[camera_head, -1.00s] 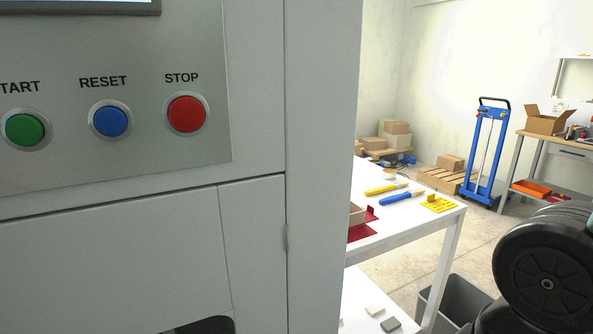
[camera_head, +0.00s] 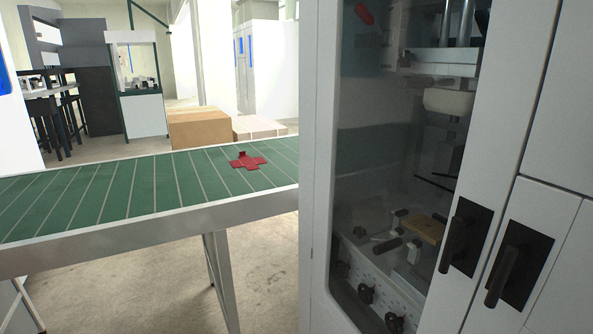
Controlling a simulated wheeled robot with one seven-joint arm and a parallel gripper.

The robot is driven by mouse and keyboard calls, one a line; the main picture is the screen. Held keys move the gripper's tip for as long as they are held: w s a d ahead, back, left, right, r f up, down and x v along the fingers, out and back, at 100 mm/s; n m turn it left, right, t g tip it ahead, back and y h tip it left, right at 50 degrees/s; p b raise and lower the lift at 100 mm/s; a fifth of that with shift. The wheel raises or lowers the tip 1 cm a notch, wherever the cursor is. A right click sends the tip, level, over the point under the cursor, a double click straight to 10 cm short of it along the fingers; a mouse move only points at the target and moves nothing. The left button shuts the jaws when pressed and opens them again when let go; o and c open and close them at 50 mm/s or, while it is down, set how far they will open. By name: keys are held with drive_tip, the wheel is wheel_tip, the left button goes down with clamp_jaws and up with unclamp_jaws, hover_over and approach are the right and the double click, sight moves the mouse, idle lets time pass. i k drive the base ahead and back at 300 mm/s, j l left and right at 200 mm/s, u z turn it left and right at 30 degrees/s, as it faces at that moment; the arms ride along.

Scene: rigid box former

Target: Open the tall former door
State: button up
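The tall former door (camera_head: 515,60) is on the white machine at the right of the head view. It has a large glass window (camera_head: 375,160) in a white frame and looks shut. A black vertical bar handle (camera_head: 456,242) on a dark plate sits at its right side. Through the glass I see the machine's inside, with metal columns, black knobs and a small tan block (camera_head: 428,228). My gripper is not in view.
A second black handle (camera_head: 503,276) is on a lower panel just right of the door. A green conveyor (camera_head: 130,185) with a flat red cross-shaped blank (camera_head: 248,161) runs along the left up to the machine. Bare floor shows below it.

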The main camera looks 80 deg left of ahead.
sight(521, 35)
drive_tip(key=j+u, duration=0.1)
drive_tip(key=u, duration=0.4)
drive_tip(key=j+u, duration=0.1)
drive_tip(key=u, duration=0.85)
drive_tip(key=i+j+u, duration=0.1)
drive_tip(key=u, duration=0.35)
